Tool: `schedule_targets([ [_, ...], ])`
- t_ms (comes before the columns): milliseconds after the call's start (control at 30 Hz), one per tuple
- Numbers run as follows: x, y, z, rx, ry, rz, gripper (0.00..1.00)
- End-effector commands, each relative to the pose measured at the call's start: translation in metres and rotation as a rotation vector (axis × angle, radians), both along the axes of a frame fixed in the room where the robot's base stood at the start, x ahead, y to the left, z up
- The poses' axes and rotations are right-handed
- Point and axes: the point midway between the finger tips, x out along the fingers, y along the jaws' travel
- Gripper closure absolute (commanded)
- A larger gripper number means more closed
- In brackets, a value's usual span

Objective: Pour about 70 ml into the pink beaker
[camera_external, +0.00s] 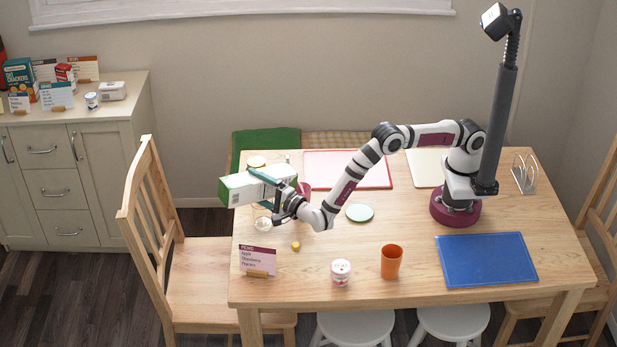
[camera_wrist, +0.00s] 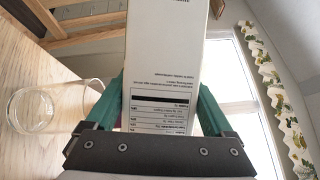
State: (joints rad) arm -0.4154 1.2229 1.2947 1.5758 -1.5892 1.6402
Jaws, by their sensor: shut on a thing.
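My gripper (camera_external: 268,193) is shut on a white and green carton (camera_external: 242,188), held tipped over to nearly horizontal above the left end of the table. In the wrist view the carton (camera_wrist: 163,50) stands between my two teal fingers (camera_wrist: 160,108), its printed side facing the camera. The pink beaker (camera_external: 305,188) is on the table just behind and right of my gripper in the external view, mostly hidden by the arm and carton. Its contents cannot be seen. No stream of liquid is visible.
A clear glass (camera_external: 263,223) stands below my gripper; it also shows in the wrist view (camera_wrist: 32,110). A menu card (camera_external: 258,260), a small yellow thing (camera_external: 296,246), a pink-and-white tub (camera_external: 341,272) and an orange cup (camera_external: 391,262) stand toward the front.

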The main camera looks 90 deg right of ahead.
Motion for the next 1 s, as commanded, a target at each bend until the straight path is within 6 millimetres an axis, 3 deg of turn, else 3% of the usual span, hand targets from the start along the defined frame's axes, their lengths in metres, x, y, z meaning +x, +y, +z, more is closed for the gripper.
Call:
schedule_targets([
  [233, 0.0, 0.0, 0.001, -0.001, -0.002, 0.001, 0.93],
  [400, 0.007, 0.005, -0.01, -0.194, 0.315, 0.013, 0.93],
  [533, 0.008, 0.007, -0.012, -0.235, 0.382, 0.017, 0.93],
  [1000, 0.008, 0.007, -0.012, -0.253, 0.412, 0.017, 0.93],
])
